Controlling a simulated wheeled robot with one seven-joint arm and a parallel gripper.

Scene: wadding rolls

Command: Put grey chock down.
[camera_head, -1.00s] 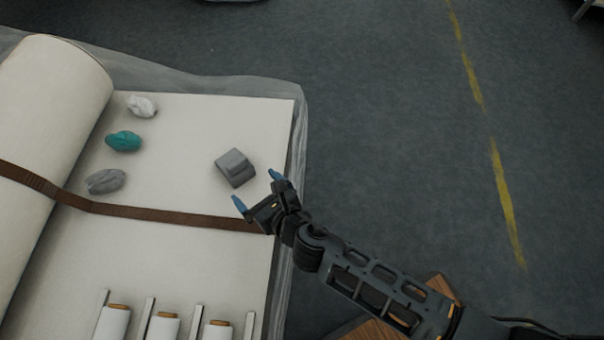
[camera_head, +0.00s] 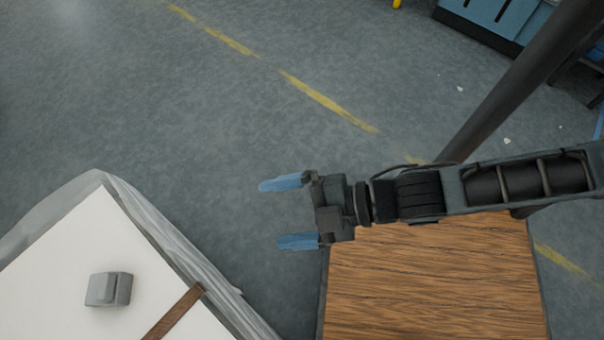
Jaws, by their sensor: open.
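The grey chock (camera_head: 108,289) rests on the white wadding surface (camera_head: 60,262) at the lower left, near a brown strap (camera_head: 176,312) and apart from it. My gripper (camera_head: 286,212) is open and empty, with its two blue fingertips pointing left. It is well to the right of the chock, over the floor between the wadding and a wooden top. Nothing touches the chock.
A wooden top (camera_head: 430,285) lies below my arm at the lower right. A clear plastic wrap (camera_head: 200,262) edges the wadding. The grey floor (camera_head: 170,110) with a yellow dashed line is open beyond. Blue equipment (camera_head: 490,22) stands at the upper right.

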